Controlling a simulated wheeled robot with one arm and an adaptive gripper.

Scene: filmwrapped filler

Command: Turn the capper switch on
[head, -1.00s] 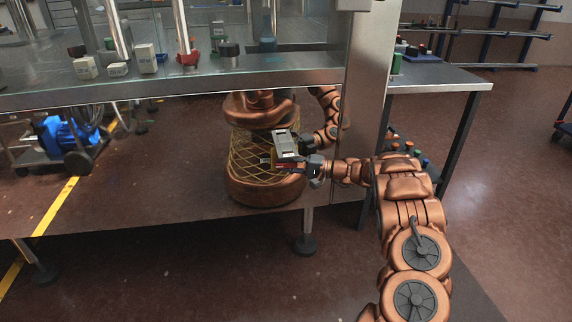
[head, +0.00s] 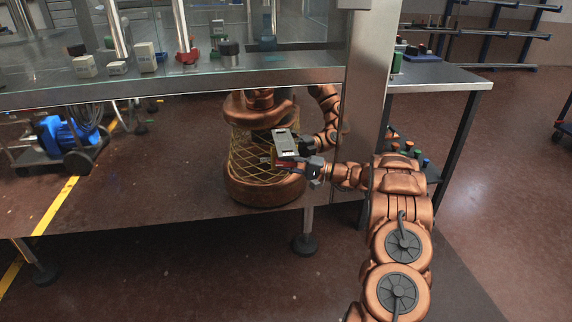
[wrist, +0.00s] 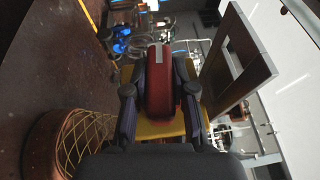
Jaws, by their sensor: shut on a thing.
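The capper switch shows in the wrist view as a red handle (wrist: 160,88) in front of a yellow plate (wrist: 197,124). The handle has a pale strip near its top. My gripper (wrist: 160,72) has one dark finger on each side of the handle and is shut on it. In the head view my gripper (head: 307,167) is at a small grey box (head: 285,143), below the machine's bench edge. A bit of red shows between the box and my gripper. The plate's markings and the handle's exact setting cannot be read.
The steel bench (head: 190,82) with small bottles and boxes is above and left of my gripper. A steel post (head: 367,90) stands close to its right, beside a side table (head: 440,78). A blue pump (head: 66,135) is on the left. The floor at right is open.

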